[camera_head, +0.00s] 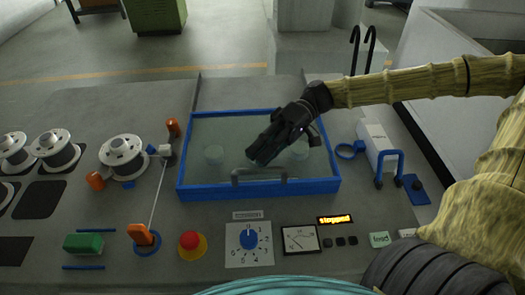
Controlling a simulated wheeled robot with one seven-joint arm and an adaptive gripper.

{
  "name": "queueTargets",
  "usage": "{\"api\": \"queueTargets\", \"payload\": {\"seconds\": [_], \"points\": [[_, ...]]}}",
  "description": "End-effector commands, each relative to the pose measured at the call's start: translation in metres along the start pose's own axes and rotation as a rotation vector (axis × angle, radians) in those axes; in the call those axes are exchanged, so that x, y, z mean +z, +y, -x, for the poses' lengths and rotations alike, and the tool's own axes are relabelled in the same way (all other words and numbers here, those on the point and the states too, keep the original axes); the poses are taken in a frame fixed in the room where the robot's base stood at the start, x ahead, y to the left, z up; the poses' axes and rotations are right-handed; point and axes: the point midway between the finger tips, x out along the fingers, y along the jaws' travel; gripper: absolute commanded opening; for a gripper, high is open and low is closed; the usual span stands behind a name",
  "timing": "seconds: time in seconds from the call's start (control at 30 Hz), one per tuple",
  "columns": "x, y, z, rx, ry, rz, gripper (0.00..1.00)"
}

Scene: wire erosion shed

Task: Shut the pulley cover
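The pulley cover (207,188) shows as a clear panel in a blue rectangular frame at the middle of the machine top. It looks flat or nearly flat; I cannot tell whether it is fully shut. A grey bar handle (258,180) runs along its front edge. Pale round shapes, perhaps pulleys, show dimly through the panel. My gripper (258,158) is over the panel's middle, pointing down toward the front, just behind the handle. It appears apart from the handle and hides part of the panel. Whether its fingers are open or shut is unclear.
Left of the cover are several wire spools (123,157) and an orange lever (141,235). In front are a red emergency button (192,243), a blue dial (249,240), a meter (300,239) and a display reading "Stopped" (335,219). A blue hooped handle (390,170) stands right.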

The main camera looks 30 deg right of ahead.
Motion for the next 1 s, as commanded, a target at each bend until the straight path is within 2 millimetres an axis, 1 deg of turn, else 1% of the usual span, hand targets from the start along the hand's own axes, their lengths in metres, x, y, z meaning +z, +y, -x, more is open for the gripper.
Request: {"api": "queueTargets", "payload": {"seconds": [0.03,0.6,0.8,1.0], "points": [[0.000,-0.007,-0.001,-0.002,-0.005,0.004,0.00],[-0.011,-0.071,0.015,-0.004,0.003,0.007,0.00],[-0.014,-0.086,0.017,-0.003,0.004,0.005,0.00],[-0.014,-0.090,0.018,-0.004,0.004,0.004,0.00]]}}
